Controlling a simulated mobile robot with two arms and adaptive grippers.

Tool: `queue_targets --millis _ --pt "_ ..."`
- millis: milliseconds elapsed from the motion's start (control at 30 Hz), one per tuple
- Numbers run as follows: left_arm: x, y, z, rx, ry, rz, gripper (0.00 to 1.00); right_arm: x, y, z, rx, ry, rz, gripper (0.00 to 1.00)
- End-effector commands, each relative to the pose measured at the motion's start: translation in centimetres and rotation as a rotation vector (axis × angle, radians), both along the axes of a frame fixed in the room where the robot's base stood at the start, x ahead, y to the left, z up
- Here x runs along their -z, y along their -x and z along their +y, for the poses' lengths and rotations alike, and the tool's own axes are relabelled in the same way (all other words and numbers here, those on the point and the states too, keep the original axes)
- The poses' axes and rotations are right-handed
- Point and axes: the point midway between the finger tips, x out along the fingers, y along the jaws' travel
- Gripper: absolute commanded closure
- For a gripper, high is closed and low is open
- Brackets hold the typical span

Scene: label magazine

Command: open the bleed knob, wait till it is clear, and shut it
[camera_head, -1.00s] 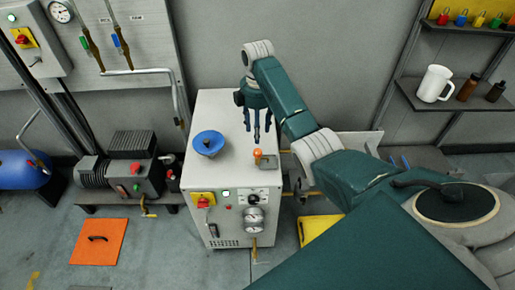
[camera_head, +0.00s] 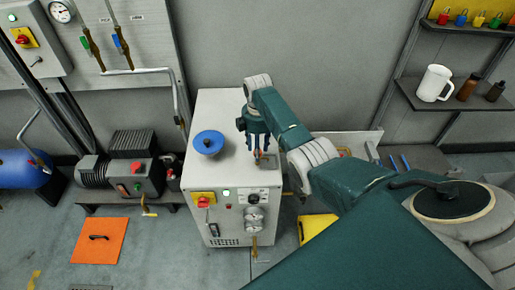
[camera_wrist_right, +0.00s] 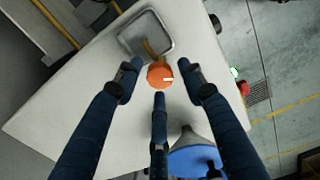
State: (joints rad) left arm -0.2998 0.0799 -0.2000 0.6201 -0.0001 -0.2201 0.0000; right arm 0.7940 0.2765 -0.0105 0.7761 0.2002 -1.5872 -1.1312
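The orange round knob (camera_wrist_right: 158,75), with a small white mark, sits on top of the white cabinet (camera_head: 228,110). In the wrist view it lies between the three spread dark fingers of my right gripper (camera_wrist_right: 160,88), with gaps beside it. In the head view my right gripper (camera_head: 257,153) points down over the knob, and its fingers hide most of it. The gripper is open. A brass part (camera_wrist_right: 151,48) runs from the knob over a shallow metal tray (camera_wrist_right: 132,46). I cannot make out any liquid. My left gripper is in neither view.
A blue funnel (camera_head: 208,142) stands on the cabinet top, left of my right gripper. The cabinet front carries a red switch (camera_head: 203,202), a lit green lamp (camera_head: 227,192) and gauges (camera_head: 254,214). A pump (camera_head: 133,168) stands at left. The wall shelf (camera_head: 455,103) is at right.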

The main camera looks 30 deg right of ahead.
Motion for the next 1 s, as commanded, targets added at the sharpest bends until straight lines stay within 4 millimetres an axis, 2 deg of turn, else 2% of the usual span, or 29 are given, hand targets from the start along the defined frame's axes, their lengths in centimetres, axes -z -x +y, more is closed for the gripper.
queue_targets --millis 33,167,567,1000 --pt "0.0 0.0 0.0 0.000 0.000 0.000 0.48 0.0 0.0 0.0 0.000 0.000 0.000 0.75" --pt "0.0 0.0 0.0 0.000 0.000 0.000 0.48 0.0 0.0 0.0 0.000 0.000 0.000 1.00" --pt "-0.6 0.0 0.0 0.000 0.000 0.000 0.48 -0.1 0.1 0.0 0.063 -0.001 0.003 1.00" --pt "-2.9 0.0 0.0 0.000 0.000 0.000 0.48 -0.3 0.0 0.1 0.412 -0.002 0.002 1.00"
